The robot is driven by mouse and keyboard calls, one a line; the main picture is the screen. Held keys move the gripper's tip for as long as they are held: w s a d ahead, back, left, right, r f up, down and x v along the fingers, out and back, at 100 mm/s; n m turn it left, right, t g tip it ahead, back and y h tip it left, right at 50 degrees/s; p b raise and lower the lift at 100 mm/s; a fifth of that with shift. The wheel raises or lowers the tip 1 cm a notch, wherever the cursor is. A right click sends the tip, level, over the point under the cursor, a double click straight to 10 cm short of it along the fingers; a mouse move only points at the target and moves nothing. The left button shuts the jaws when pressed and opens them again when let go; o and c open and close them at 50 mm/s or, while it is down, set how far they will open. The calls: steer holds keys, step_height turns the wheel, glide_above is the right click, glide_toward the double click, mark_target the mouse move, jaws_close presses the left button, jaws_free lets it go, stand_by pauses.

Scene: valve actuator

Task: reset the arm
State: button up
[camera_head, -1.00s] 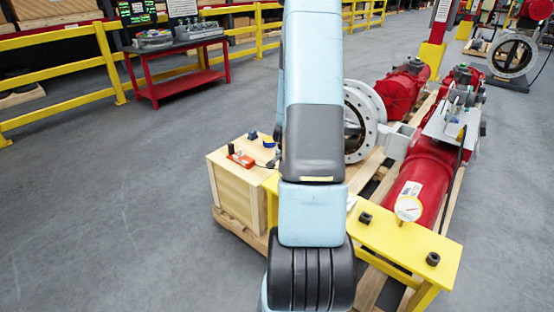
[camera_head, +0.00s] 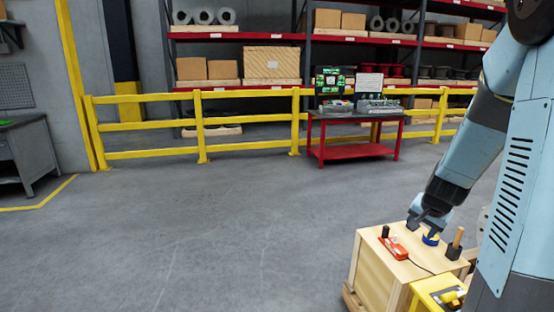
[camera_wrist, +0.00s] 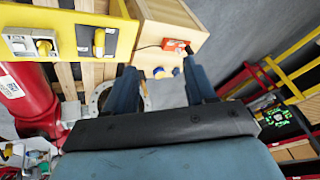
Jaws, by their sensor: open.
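My arm runs down the right side of the head view. My gripper (camera_head: 428,222) shows small in that view, in line with the top of a wooden crate (camera_head: 375,275); I cannot tell how far above it. In the wrist view my gripper (camera_wrist: 164,80) has its two dark blue fingers apart, with nothing between them but background. A red valve actuator (camera_wrist: 32,100) lies to the left of the fingers in the wrist view.
An orange-red device (camera_head: 393,248) and small items sit on the crate. A yellow bench (camera_wrist: 60,36) adjoins it. A red cart (camera_head: 355,150) stands before the yellow railing (camera_head: 245,120). The floor left of the crate is clear.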

steer(key=s+a+r+n+y, duration=0.1)
steer(key=s+a+r+n, duration=0.25)
steer(key=a+r, duration=0.25)
steer(key=s+a+r+n, duration=0.2)
steer(key=s+a+r, duration=0.3)
steer(key=a+r, duration=0.2)
steer(key=s+a+r+n, duration=0.2)
steer(key=s, duration=0.4)
steer(key=s+a+r+n, duration=0.2)
steer(key=s+r, duration=0.1)
steer(key=s, duration=0.4)
steer(key=shift+s+a+r+y, duration=0.2)
steer(key=shift+a+r+y, duration=0.1)
steer(key=shift+a, duration=0.05)
